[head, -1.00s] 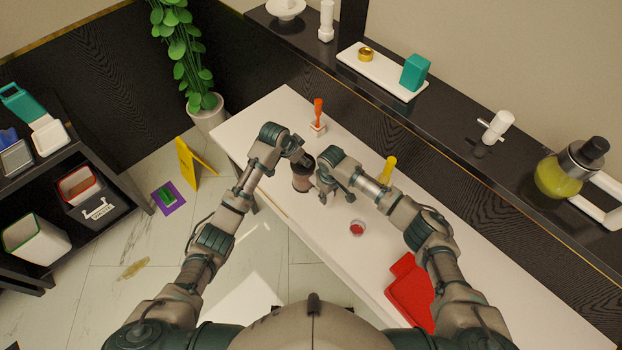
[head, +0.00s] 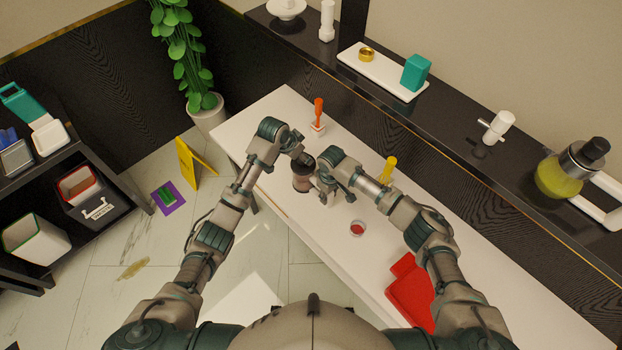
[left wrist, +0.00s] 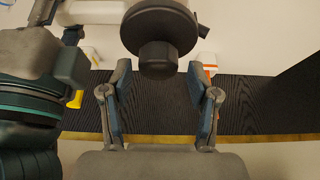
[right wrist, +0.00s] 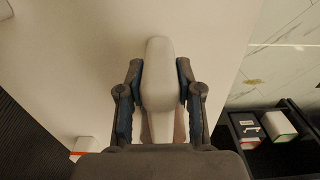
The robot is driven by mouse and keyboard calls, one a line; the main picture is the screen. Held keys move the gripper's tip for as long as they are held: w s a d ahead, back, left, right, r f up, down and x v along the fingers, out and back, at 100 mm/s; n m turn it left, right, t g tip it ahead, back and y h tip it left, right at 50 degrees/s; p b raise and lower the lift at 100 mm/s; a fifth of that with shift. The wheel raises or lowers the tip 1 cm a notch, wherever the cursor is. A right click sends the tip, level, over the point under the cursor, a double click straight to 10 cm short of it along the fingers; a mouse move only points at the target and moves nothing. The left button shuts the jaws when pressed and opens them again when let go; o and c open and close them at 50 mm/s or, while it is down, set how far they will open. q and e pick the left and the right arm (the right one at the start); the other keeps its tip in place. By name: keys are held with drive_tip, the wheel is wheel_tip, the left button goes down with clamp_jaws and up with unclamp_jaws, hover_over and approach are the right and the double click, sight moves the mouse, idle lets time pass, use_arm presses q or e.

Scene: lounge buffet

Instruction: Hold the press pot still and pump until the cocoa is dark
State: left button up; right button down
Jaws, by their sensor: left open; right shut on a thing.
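The press pot (head: 301,181) stands on the white counter, its body brownish and its top dark. In the head view my arms partly cover it. My right gripper (head: 326,184) is shut on its pale handle (right wrist: 159,80), which sits between the fingers in the right wrist view. My left gripper (head: 302,161) is at the top of the pot. The cocoa's shade is hard to tell.
A dark raised shelf runs behind. Bare counter lies in front of the pot.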

use_arm(q)
drive_tip(key=shift+r, duration=3.05)
use_arm(e)
drive_tip(key=shift+s+f, duration=0.15)
drive_tip(key=shift+f, duration=0.1)
drive_tip(key=c, duration=0.7)
unclamp_jaws()
use_arm(q)
drive_tip(key=shift+w+f, duration=0.1)
drive_tip(key=shift+w, duration=0.05)
use_arm(e)
drive_tip(key=shift+w, duration=0.2)
drive_tip(key=shift+r, duration=0.1)
drive_tip(key=shift+r, duration=3.85)
